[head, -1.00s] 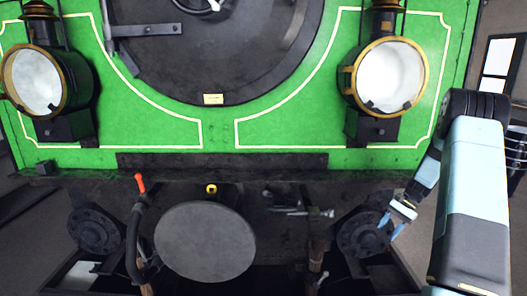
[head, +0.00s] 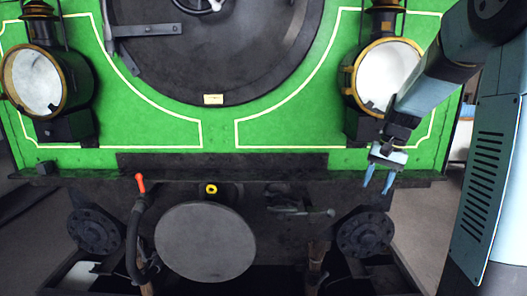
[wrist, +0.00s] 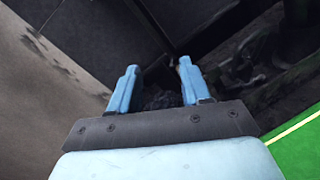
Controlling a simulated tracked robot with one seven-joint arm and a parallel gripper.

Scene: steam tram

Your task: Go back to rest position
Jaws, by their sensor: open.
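My gripper (head: 379,182) is open and empty in the head view. Its two blue fingers point down, in front of the dark buffer beam below the right lamp. My arm comes in from the upper right and covers part of the right lamp (head: 383,75). In the wrist view, my gripper (wrist: 158,82) shows two blue fingers apart with nothing between them. Dark tram parts and grey ground lie beyond the fingers.
The green tram front (head: 290,130) fills the view, with a left lamp (head: 35,80). Below are a round buffer plate (head: 205,242), a hose with a red handle (head: 140,205), a lever (head: 305,211) and round flanges (head: 364,232). Open floor (head: 425,225) lies at the right.

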